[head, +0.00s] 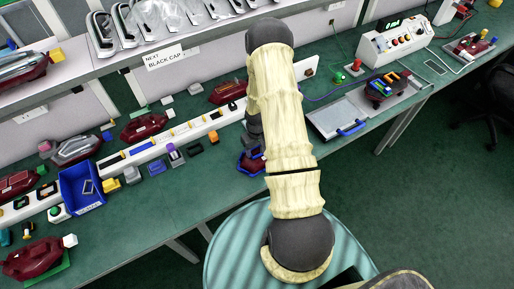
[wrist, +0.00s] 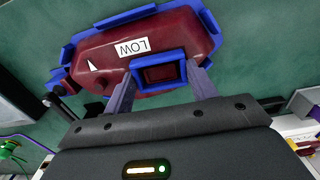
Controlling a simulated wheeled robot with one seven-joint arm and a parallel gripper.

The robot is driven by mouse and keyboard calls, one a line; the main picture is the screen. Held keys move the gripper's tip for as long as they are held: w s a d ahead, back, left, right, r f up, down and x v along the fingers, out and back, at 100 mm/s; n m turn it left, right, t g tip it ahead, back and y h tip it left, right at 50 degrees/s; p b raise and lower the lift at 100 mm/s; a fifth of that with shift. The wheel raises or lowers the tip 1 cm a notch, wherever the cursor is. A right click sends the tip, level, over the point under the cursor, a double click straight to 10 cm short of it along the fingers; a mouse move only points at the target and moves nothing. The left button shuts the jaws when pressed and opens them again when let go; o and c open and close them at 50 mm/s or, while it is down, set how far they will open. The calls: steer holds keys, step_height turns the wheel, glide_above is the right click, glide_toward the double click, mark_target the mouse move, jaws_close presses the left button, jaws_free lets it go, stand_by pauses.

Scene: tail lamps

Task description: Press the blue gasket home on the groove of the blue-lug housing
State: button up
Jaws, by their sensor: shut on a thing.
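My gripper (wrist: 160,73) is shut on the blue gasket (wrist: 158,57), a small rectangular ring between its two fingers in the wrist view. Just beyond it is a dark red housing (wrist: 200,40) with a white LOW label, a white arrow mark and blue pieces along its edges. Red shows through the ring's opening. I cannot tell whether the gasket touches the housing or sits in the groove. In the head view the housing (head: 252,161) lies on the green bench beside my arm, partly hidden; my gripper is hidden there.
A white rail (head: 160,146) with small parts runs along the bench. A blue bin (head: 82,188) stands left, and more red housings (head: 144,127) lie around. A grey tray with a blue handle (head: 351,128) and a control box (head: 397,40) are to the right.

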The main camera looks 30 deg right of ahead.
steer(key=o, duration=1)
steer(key=shift+w, duration=0.1)
step_height(320, 180, up, 17)
steer(key=shift+r+b, duration=0.2)
steer(key=shift+b, duration=0.95)
